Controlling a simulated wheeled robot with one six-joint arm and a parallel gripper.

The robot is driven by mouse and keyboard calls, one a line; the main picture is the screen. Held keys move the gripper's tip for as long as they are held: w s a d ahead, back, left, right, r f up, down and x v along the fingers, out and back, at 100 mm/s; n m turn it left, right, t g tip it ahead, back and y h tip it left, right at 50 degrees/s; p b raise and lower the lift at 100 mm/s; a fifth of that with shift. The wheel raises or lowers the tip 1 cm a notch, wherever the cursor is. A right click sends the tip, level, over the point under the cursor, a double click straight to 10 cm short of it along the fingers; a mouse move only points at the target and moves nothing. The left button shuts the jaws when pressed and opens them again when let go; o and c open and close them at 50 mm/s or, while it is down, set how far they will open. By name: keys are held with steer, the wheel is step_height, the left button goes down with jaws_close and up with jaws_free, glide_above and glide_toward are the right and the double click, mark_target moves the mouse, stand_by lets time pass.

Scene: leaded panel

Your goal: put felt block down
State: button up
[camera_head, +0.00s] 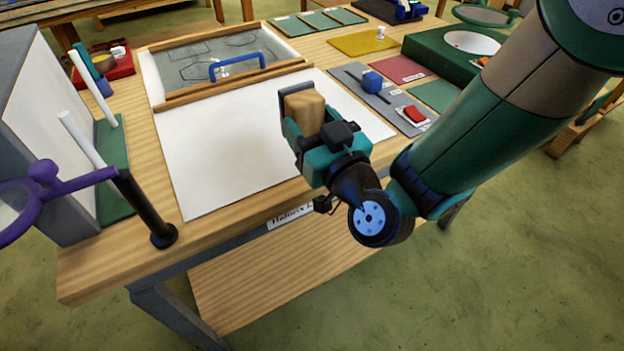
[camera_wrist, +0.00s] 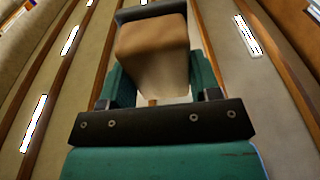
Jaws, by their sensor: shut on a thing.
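The tan felt block (camera_head: 305,112) is held in my gripper (camera_head: 303,122), above the white sheet (camera_head: 235,140) on the bench. The block also shows in the wrist view (camera_wrist: 152,52), between the dark and green jaws. My gripper is shut on it and tilted, with the block at its upper end. The wrist view looks past the block to a ceiling with beams and bright lamps. The block appears clear of the bench, but the height of the gap cannot be told.
A framed leaded panel (camera_head: 215,62) with a blue handle (camera_head: 237,66) lies behind the sheet. A grey mat (camera_head: 378,98) with a blue piece and red-and-white piece lies right. A purple ring stand (camera_head: 60,180) and white rods stand left. Most of the white sheet is bare.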

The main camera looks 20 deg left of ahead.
step_height(320, 180, down, 8)
steer(key=shift+r+b, duration=0.25)
steer(key=shift+b, duration=0.9)
steer(key=shift+f+b, duration=0.4)
steer(key=shift+f, duration=0.05)
steer(key=o, duration=1)
